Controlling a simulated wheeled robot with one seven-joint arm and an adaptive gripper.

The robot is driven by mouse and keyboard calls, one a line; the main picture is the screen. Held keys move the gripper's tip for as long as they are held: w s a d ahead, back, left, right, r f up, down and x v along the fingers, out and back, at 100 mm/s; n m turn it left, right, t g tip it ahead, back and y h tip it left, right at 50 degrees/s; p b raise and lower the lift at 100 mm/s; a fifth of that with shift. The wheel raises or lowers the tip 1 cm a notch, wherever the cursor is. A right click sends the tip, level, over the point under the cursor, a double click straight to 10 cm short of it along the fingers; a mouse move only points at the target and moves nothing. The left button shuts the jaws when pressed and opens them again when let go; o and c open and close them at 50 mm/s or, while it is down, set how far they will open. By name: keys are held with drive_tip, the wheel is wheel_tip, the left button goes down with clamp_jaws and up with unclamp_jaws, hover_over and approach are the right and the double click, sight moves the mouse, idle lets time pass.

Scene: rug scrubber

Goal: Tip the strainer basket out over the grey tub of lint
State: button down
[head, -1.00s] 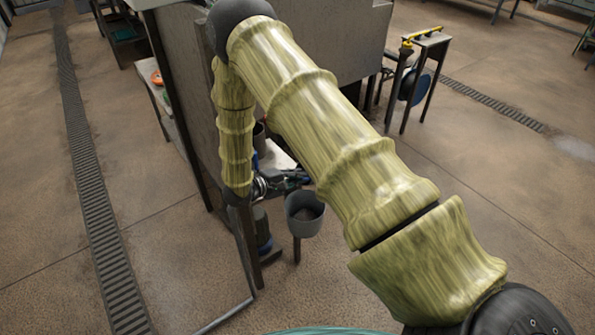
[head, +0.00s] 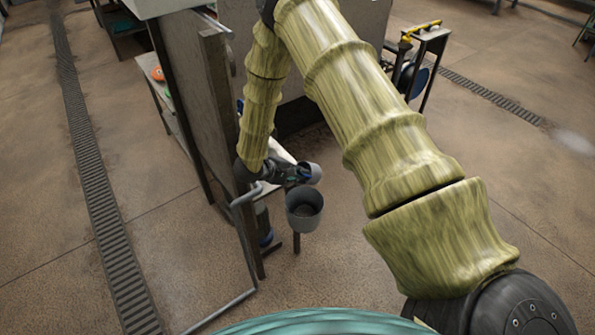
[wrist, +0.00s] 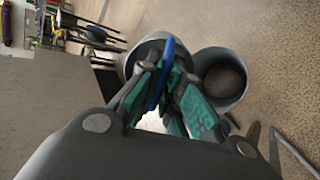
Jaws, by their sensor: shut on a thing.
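My gripper (head: 292,174) is shut on the blue handle of the strainer basket. In the wrist view, the teal-padded fingers (wrist: 172,88) close around the blue handle (wrist: 163,72), and the grey basket (wrist: 140,55) shows behind them. In the head view the basket (head: 313,172) is a small pale grey cup just beyond the grey tub (head: 305,222). The tub stands on a post, with dark grey matter inside; it also shows in the wrist view (wrist: 236,104), right beside the basket. The basket's contents are hidden and its exact tilt is hard to tell.
A tall grey panel (head: 190,90) stands close left of my forearm. A bent grey pipe frame (head: 245,250) is at the tub's near left. The floor right of the tub is clear.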

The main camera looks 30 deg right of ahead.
drive_tip(key=y+p, duration=0.1)
drive_tip(key=p, duration=0.1)
drive_tip(key=d+r+y+p, duration=0.1)
drive_tip(key=y+p, duration=0.2)
drive_tip(key=p, duration=0.1)
drive_tip(key=shift+d+r+g, duration=0.2)
drive_tip(key=shift+d+g, duration=0.05)
drive_tip(key=shift+g, duration=0.05)
drive_tip(key=shift+d+f+y, duration=0.1)
drive_tip(key=shift+f+y, duration=0.1)
drive_tip(key=shift+y, duration=0.2)
drive_tip(key=shift+w+d+r+y, duration=0.15)
drive_tip(key=shift+d+y, duration=0.15)
drive_tip(key=shift+y, duration=0.65)
drive_tip(key=shift+s+d+r+y, duration=0.15)
drive_tip(key=shift+d+y, duration=0.1)
drive_tip(key=shift+y, duration=0.75)
drive_tip(key=shift+w+d+r+y, duration=0.15)
drive_tip(key=shift+d+y, duration=0.15)
drive_tip(key=shift+y, duration=0.65)
